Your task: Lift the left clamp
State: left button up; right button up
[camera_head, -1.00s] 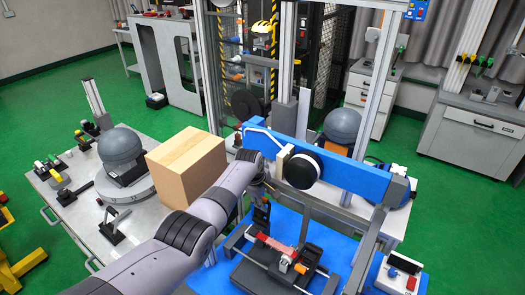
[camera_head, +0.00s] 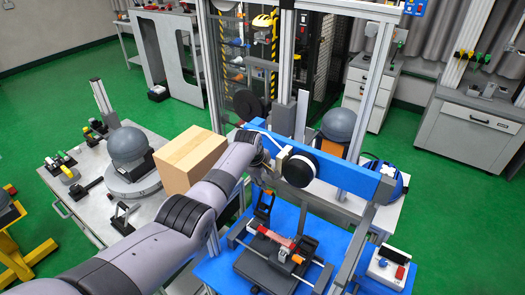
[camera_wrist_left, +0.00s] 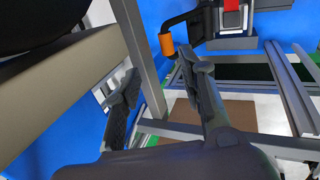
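The fixture (camera_head: 262,272) stands on the blue surface below the blue beam and has a red part (camera_head: 274,237) across it. The left clamp (camera_head: 264,206) is a dark upright piece with an orange tip low down. A second dark upright clamp (camera_head: 301,222) with an orange tip stands to its right. My left gripper (camera_head: 262,184) is just above the left clamp, small and partly hidden. In the left wrist view my left gripper (camera_wrist_left: 158,68) has its fingers apart and empty. An orange cylinder on a black arm (camera_wrist_left: 167,44) shows just beyond the fingertips. My right gripper is not in view.
The blue beam (camera_head: 335,175) with a black-and-white disc (camera_head: 300,168) runs close beside my left wrist. A cardboard box (camera_head: 190,160) stands left of my arm. A control box with a red button (camera_head: 388,268) is at the right. Metal posts enclose the fixture.

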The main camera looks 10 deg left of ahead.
pick_arm(q)
notch_tip(320, 180, up, 10)
jog(key=p, duration=0.1)
jog(key=shift+s+a+r+p, duration=0.15)
jog(key=shift+s+a+p, duration=0.05)
jog(key=shift+s+p, duration=0.2)
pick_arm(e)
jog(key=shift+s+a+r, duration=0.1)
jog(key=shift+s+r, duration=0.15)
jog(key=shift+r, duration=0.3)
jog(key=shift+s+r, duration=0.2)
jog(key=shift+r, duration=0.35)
pick_arm(q)
jog(key=shift+r, duration=0.1)
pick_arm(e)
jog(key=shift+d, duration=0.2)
pick_arm(q)
jog(key=v, duration=1.2)
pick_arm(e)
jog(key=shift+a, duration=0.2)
